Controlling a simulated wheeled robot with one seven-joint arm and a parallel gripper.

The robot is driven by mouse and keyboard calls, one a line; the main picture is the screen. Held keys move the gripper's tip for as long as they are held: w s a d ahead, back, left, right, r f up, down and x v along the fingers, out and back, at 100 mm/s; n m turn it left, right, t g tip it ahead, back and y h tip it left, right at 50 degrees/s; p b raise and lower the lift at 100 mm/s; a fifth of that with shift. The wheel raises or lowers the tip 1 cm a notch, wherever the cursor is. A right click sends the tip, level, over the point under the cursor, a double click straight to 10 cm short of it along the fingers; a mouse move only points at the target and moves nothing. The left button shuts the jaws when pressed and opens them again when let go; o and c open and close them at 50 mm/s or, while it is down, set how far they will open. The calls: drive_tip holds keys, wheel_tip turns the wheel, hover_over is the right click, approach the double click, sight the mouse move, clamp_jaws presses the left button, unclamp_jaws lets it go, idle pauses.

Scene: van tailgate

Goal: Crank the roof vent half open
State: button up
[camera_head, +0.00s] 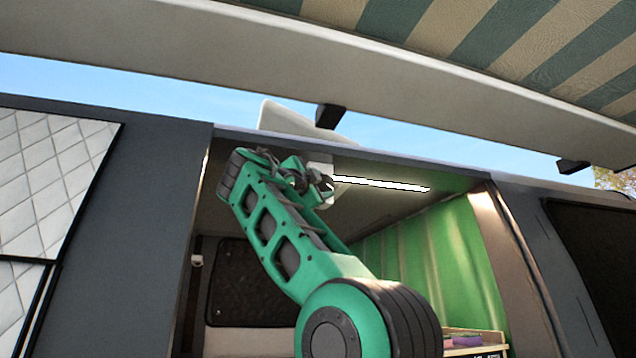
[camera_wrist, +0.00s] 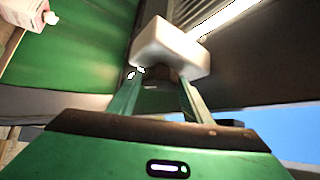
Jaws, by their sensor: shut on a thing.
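A white roof vent lid (camera_head: 287,120) stands up above the van roof edge, tilted. Below it, under the ceiling, a white vent part (camera_head: 322,170) shows partly behind my gripper (camera_head: 322,186). In the wrist view a white rounded block (camera_wrist: 168,48) fills the space at the fingertips. My gripper (camera_wrist: 160,78) has its two fingers closed in on a part at the underside of this block. The held part, likely the crank, is mostly hidden by the fingers and the block, so its angle cannot be told.
A lit light strip (camera_head: 382,184) runs along the ceiling right of the vent. A green curtain (camera_head: 430,260) hangs inside at the right. A striped awning (camera_head: 500,40) spans overhead outside. A wooden crate (camera_head: 478,350) sits low at the right. Door frame edges surround my arm.

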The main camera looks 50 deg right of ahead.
drive_tip(key=shift+w+a+r+m+g+y, duration=0.15)
drive_tip(key=shift+m+g+y, duration=0.1)
drive_tip(key=shift+m, duration=0.2)
drive_tip(key=shift+a+r+m+g+y, duration=0.15)
drive_tip(key=shift+m+g+y, duration=0.1)
drive_tip(key=shift+m, duration=0.2)
idle(0.4)
drive_tip(key=o, duration=1.1)
drive_tip(key=shift+d, duration=0.1)
drive_tip(key=shift+c, duration=0.2)
